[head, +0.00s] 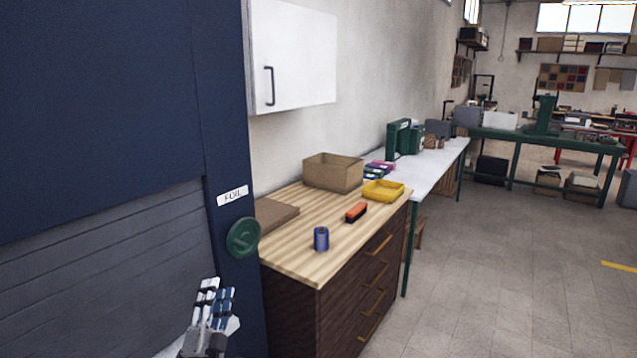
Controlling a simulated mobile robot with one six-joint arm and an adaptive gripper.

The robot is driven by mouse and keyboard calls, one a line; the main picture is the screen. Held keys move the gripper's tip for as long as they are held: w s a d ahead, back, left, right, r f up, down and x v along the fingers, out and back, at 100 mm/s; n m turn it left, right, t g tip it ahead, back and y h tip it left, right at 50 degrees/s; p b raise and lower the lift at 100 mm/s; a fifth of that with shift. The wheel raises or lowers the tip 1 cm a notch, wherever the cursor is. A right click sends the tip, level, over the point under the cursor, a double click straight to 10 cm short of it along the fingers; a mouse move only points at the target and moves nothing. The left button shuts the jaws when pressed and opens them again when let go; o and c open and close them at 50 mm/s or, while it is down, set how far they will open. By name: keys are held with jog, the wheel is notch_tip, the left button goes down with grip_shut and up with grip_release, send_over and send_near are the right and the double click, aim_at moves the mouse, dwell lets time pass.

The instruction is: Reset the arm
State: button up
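My gripper (216,288) is at the bottom left of the head view, in front of the grey slatted shutter and the dark blue cabinet. Its fingers point upward and appear close together, side by side. I see nothing held between them. From this angle I cannot tell whether it is open or shut. It is apart from the wooden counter (290,258) to its right. The rest of my arm is mostly below the picture.
The blue cabinet (225,120) with a "FOIL" label and a green round knob (243,238) stands close by. On the counter are a blue spool (321,239), an orange-black brush (356,212), a yellow tray (383,197) and a cardboard box (333,173).

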jog(key=w+d+r+n+g+y, duration=0.25)
jog(key=d+r, duration=0.25)
jog(key=r, duration=0.3)
jog(key=w+d+r+n+g+y, duration=0.1)
jog(key=w+d+r+n+g, duration=0.1)
jog(key=d+r+n+g, duration=0.35)
jog(key=s+d+r+n+g, duration=0.2)
jog(key=s+d+r+g, duration=0.15)
jog(key=s+d, duration=0.85)
jog(key=s+d+f+n+g+h, duration=0.1)
jog(key=s+d, duration=0.4)
jog(key=s, duration=0.6)
jog(key=s+d+f+n+g+h, duration=0.1)
jog(key=s+d+f+g, duration=0.2)
jog(key=s+d, duration=0.3)
jog(key=s+d+f+n+g+h, duration=0.1)
jog(key=s+d+f, duration=0.3)
jog(key=s, duration=1.2)
jog(key=shift+d+f+g, duration=0.15)
jog(key=shift+d+g, duration=0.55)
jog(key=shift+g, duration=0.15)
jog(key=shift+h, duration=0.25)
